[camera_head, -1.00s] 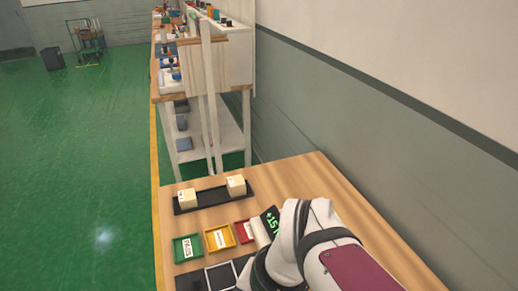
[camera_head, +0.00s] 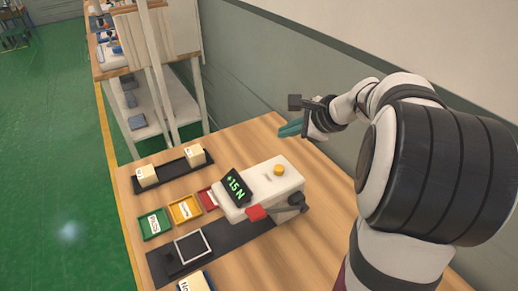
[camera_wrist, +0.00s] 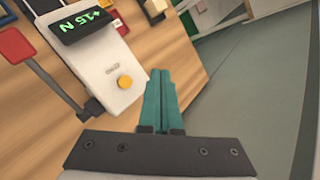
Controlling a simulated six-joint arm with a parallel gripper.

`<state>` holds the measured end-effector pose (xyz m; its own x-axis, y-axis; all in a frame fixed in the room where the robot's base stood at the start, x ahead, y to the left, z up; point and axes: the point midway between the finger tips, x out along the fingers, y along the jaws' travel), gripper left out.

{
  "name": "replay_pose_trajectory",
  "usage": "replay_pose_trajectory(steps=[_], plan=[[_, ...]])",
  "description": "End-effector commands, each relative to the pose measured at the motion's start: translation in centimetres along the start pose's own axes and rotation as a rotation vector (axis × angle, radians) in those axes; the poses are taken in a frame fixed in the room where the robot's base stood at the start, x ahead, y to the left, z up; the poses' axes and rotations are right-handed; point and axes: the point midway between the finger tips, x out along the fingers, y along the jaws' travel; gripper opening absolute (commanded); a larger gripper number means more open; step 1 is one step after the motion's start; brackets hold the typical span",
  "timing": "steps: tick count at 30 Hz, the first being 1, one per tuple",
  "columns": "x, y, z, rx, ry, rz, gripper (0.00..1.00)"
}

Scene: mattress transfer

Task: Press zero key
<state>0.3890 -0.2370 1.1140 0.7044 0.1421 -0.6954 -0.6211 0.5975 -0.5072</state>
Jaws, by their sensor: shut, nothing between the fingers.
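The zero key is a round yellow-orange button (camera_head: 279,170) on top of a white device (camera_head: 262,190). The device has a tilted black display (camera_head: 236,186) with green digits that read about 15 N. In the wrist view the button (camera_wrist: 125,82) lies left of my fingers, on the device's near end (camera_wrist: 105,65). My gripper (camera_head: 291,129) has teal fingers, shut and empty. It is raised beyond the device, near the wall side of the table. In the wrist view the fingertips (camera_wrist: 161,72) are together, apart from the button.
A red-tipped lever (camera_head: 258,212) sticks out at the device's front side. Green (camera_head: 153,224), yellow (camera_head: 185,209) and red (camera_head: 208,198) trays stand left of it. A black rack (camera_head: 173,170) holds two pale blocks. The wall runs close along the right.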

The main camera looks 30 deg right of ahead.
Motion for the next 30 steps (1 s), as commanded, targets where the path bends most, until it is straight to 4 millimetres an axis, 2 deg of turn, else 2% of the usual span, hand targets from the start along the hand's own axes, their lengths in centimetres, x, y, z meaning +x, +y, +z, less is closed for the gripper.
replay_pose_trajectory(steps=[10,24,30], plan=[[0.6,0.5,-0.3,-0.002,-0.001,0.004,0.00],[5.1,3.8,-3.6,-0.002,-0.002,0.005,0.00],[6.0,4.5,-4.3,-0.003,-0.001,0.004,0.00]])
